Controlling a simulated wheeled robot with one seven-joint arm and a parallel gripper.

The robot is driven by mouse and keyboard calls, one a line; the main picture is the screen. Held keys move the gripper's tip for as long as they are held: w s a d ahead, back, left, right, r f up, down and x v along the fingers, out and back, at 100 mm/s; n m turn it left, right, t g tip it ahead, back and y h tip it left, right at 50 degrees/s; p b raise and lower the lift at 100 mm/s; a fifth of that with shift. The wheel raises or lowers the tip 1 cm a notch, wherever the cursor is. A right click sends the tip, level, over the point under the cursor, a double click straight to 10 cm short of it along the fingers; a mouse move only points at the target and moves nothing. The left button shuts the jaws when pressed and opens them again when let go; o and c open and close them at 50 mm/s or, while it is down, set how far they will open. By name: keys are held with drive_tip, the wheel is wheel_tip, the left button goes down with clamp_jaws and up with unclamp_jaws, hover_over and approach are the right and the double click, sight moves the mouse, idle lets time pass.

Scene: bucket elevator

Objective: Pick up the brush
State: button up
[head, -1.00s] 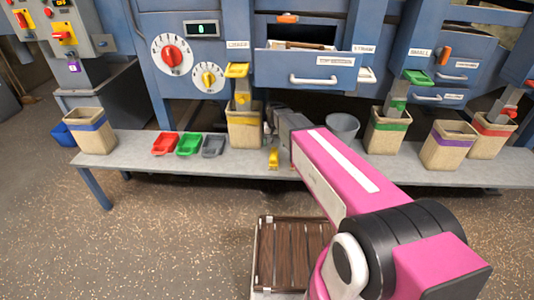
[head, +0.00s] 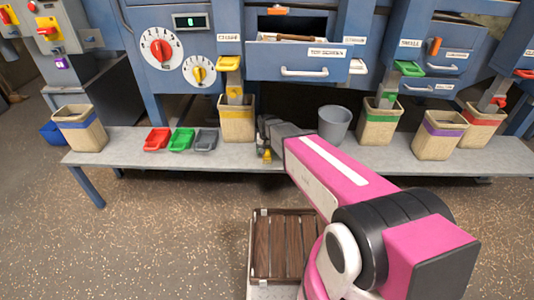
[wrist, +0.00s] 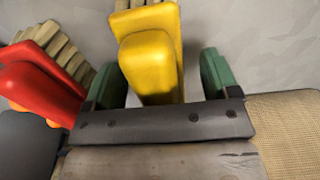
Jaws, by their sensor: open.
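A yellow-handled object, which looks like the brush (wrist: 150,65), stands out between my fingers in the wrist view. Pale tan bristle-like tufts show at its top edge. In the head view a small yellow patch of it (head: 266,156) shows on the bench by my gripper, partly covered. My gripper (wrist: 160,78) is open, with one green finger on each side of the yellow part. Its end also shows low over the bench in the head view (head: 263,147). I cannot tell whether either finger touches the yellow part.
A red object (wrist: 38,85) with tan ribs behind it lies left of my fingers. Red, green and grey trays (head: 181,140) sit on the bench (head: 225,162). A tan bin (head: 238,125) stands left of my gripper, a grey bucket (head: 334,124) to its right. An open drawer (head: 290,62) hangs above.

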drive_tip(key=shift+f, duration=0.35)
drive_tip(key=c, duration=1.1)
drive_tip(key=shift+o, duration=0.2)
drive_tip(key=shift+r, duration=0.2)
wheel_tip(320, 180, up, 4)
drive_tip(key=shift+s+f, duration=0.1)
drive_tip(key=s+a+r, duration=0.7)
drive_tip(key=s, duration=0.2)
